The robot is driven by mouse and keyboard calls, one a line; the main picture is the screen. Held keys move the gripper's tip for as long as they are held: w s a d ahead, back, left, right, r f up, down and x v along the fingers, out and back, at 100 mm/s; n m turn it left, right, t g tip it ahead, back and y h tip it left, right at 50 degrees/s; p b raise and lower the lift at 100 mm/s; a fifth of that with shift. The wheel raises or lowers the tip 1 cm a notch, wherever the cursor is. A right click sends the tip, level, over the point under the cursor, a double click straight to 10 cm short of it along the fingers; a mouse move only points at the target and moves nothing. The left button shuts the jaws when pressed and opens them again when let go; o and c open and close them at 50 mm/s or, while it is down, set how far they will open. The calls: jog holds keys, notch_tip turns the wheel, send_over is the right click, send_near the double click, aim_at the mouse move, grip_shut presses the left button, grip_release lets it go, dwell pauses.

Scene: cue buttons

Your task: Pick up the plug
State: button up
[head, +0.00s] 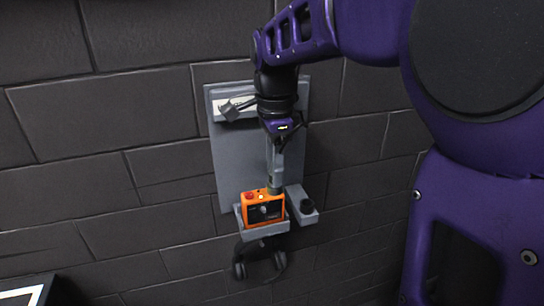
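A dark grey piece that looks like the plug (228,109) sits in front of a white strip near the top left of the grey wall panel (228,165). It is small, and I cannot tell whether it is plugged in. My gripper (274,185) points down in front of the panel, to the right of and below that piece. Its tips are just above or behind the top of the orange box (265,211); I cannot tell if they touch it. The fingers overlap in this view, so their opening is hidden.
A dark looped item (260,265) hangs below. The brick wall (100,120) is bare at left.

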grip_shut()
